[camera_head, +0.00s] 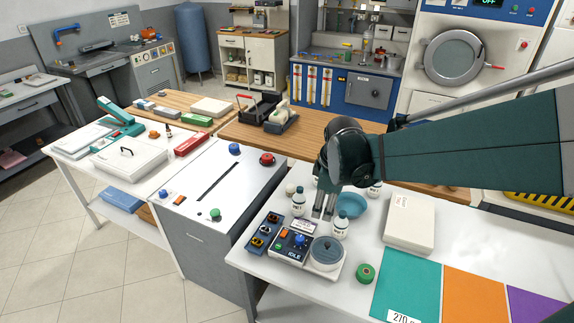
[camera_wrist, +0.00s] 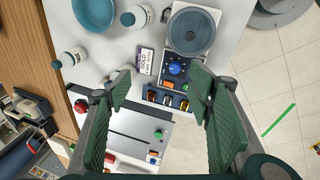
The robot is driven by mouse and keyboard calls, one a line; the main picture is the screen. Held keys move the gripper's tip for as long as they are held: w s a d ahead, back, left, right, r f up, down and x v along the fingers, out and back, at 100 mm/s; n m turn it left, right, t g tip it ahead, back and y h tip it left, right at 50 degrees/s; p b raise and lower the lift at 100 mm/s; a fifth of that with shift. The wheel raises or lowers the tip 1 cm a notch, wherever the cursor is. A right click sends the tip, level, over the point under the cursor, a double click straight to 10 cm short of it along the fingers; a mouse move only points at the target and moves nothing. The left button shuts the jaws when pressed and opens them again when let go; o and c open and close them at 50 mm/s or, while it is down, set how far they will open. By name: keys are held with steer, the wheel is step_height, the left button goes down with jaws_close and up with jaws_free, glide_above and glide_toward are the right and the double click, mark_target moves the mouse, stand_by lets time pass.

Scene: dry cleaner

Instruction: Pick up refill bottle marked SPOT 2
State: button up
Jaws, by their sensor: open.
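Several small white bottles with dark labels stand on the white counter. In the head view one bottle (camera_head: 299,203) is left of my gripper (camera_head: 323,213), one bottle (camera_head: 340,228) is to its right, and another bottle (camera_head: 375,188) is partly hidden behind it.
A blue bowl (camera_head: 350,204) stands among the bottles. A control box (camera_head: 294,244) with a round-lidded pot (camera_head: 326,255) stands in front. A small printed card (camera_wrist: 145,61) lies near the bottles. A white case (camera_head: 410,222) and a green roll (camera_head: 365,273) are to the right.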

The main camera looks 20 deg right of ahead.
mark_target(344, 213)
steer(key=w+d+f+n+g, duration=0.1)
steer(key=d+f+n, duration=0.1)
steer(key=d+f, duration=0.1)
steer(key=w+d+f+n+g, duration=0.1)
steer(key=w+d+f+n, duration=0.1)
steer(key=d+f, duration=0.2)
steer(key=w+d+f+n, duration=0.2)
steer(key=d+f+n, duration=0.1)
steer(key=f, duration=0.3)
steer(key=shift+w+d+f+g+y+p, duration=0.1)
steer(key=shift+d+f+g+y+p, duration=0.1)
steer(key=shift+d, duration=0.15)
steer(key=shift+w+d+f+g+y+p, duration=0.1)
steer(key=shift+d+g+p, duration=0.1)
steer(key=shift+d, duration=0.1)
steer(key=shift+d+f, duration=0.35)
steer(key=shift+f, duration=0.15)
steer(key=shift+f+n, duration=0.1)
steer(key=shift+n, duration=0.2)
steer(key=shift+f, duration=1.3)
steer(key=shift+f, duration=0.1)
steer(key=shift+w+a+f+b, duration=0.1)
steer(key=shift+f+b, duration=0.1)
steer(key=shift+f, duration=1.05)
steer(key=shift+a+f+b, duration=0.1)
steer(key=shift+f+b, duration=0.1)
steer(key=shift+f, duration=1.05)
steer(key=shift+d, duration=0.1)
steer(key=shift+c, duration=0.5)
